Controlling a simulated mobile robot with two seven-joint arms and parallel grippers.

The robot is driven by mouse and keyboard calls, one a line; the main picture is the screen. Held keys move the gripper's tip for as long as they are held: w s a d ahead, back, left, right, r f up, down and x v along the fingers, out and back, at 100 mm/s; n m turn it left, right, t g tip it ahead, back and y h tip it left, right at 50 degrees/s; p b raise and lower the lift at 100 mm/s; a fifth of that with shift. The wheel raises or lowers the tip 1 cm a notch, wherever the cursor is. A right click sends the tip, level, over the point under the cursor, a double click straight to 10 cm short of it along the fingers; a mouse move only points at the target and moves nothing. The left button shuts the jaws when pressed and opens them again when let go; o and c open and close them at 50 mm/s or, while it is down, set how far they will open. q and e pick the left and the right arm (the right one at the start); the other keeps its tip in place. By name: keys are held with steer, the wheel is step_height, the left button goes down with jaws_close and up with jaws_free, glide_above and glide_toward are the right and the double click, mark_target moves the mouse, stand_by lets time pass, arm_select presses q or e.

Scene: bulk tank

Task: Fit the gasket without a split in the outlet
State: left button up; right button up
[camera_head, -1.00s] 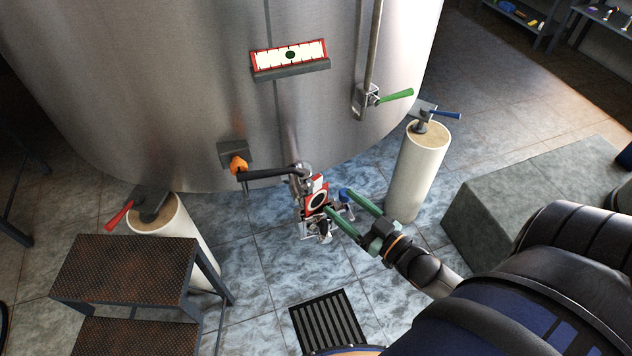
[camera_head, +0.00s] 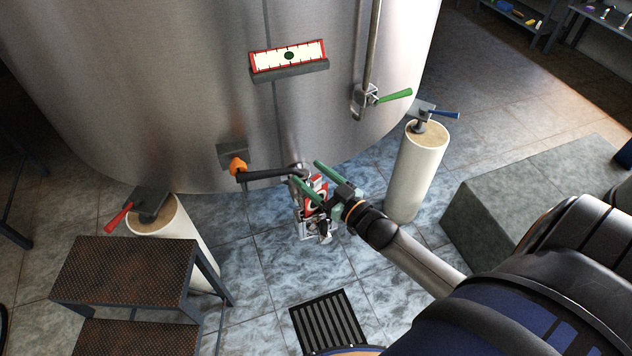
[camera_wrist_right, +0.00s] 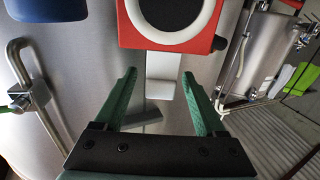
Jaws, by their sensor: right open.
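A red piece bearing a white ring around a dark disc (camera_wrist_right: 175,12) is just beyond the fingertips, cut off by the top edge. In the head view this red and white piece (camera_head: 318,188) is partly hidden by the fingers, below the outlet. I cannot make out a separate gasket or any split. My left gripper is not in view.
The steel tank (camera_head: 200,90) fills the back. An orange-hubbed black handle (camera_head: 238,167) is left of the outlet. White posts (camera_head: 417,170) stand on both sides. Steps (camera_head: 125,270) are at lower left, a grey block (camera_head: 540,195) at right, and a floor grate (camera_head: 328,322) in front.

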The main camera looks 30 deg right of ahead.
steer(key=shift+w+a, duration=0.15)
steer(key=shift+w, duration=0.8)
jaws_close()
